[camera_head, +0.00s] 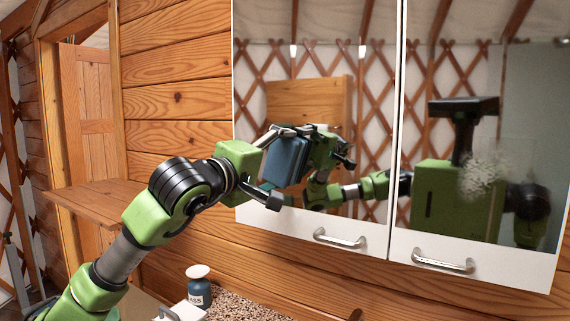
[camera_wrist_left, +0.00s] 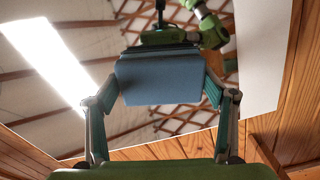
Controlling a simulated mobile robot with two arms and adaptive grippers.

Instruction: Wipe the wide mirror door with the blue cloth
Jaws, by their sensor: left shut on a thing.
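The mirror cabinet has two mirror doors with white lower rails: a left door (camera_head: 300,222) and a right door (camera_head: 480,268). I cannot tell for sure which one is the wide door. A pale, speckled smudge (camera_head: 483,178) shows on the right door's mirror. My left gripper (camera_head: 272,165) is shut on the folded blue cloth (camera_head: 287,166), in front of the left door. The cloth also shows between the fingers in the left wrist view (camera_wrist_left: 160,78). Whether it touches the glass is unclear. My right gripper is not in view.
Metal handles (camera_head: 340,239) (camera_head: 443,261) stick out from the door rails. A blue bottle with a white top (camera_head: 199,289) stands below, by a speckled counter (camera_head: 240,304). A wooden shelf (camera_head: 100,200) juts out at left. The mirrors reflect my own body.

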